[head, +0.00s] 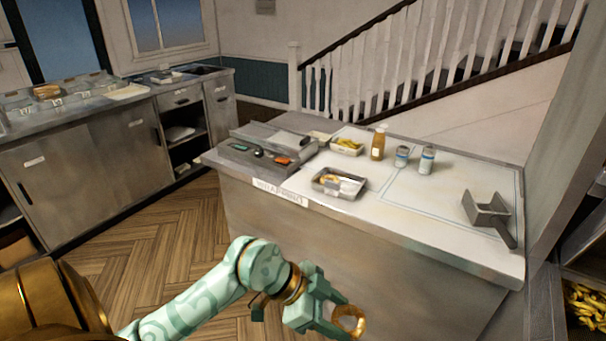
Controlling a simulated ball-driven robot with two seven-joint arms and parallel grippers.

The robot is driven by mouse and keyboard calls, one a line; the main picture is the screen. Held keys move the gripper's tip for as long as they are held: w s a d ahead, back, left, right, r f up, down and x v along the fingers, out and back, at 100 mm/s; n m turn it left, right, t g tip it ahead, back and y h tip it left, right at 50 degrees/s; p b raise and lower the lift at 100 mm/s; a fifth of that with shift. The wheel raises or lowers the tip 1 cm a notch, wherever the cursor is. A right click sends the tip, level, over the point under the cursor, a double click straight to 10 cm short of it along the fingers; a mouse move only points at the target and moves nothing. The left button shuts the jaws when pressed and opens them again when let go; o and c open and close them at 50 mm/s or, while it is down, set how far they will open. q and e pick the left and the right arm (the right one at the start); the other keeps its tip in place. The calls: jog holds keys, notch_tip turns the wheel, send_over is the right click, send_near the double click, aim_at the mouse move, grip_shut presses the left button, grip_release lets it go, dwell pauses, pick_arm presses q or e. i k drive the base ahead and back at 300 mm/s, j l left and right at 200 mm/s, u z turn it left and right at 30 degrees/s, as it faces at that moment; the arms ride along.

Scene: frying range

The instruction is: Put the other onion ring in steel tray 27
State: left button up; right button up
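A golden-brown onion ring (357,320) is at the fingertips of my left gripper (338,320), low in front of the white counter. The gripper looks shut on the ring's edge. A steel tray (318,187) near the counter's front edge holds a golden ring-like piece and something white. A second steel tray (345,153) behind it holds yellow pieces. More steel trays (18,108) stand on the back-left counter, some with small tags. I cannot read the number 27 on any tray. My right gripper is not in view.
A bin of yellow pieces (585,305) is at lower right.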

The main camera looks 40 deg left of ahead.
aim_at(348, 191)
jog(key=i+j+u, duration=0.15)
jog(key=i+j, duration=0.35)
jog(key=j, duration=0.2)
jog(key=i+j+u, duration=0.15)
jog(key=i+j, duration=0.45)
jog(key=i, duration=0.6)
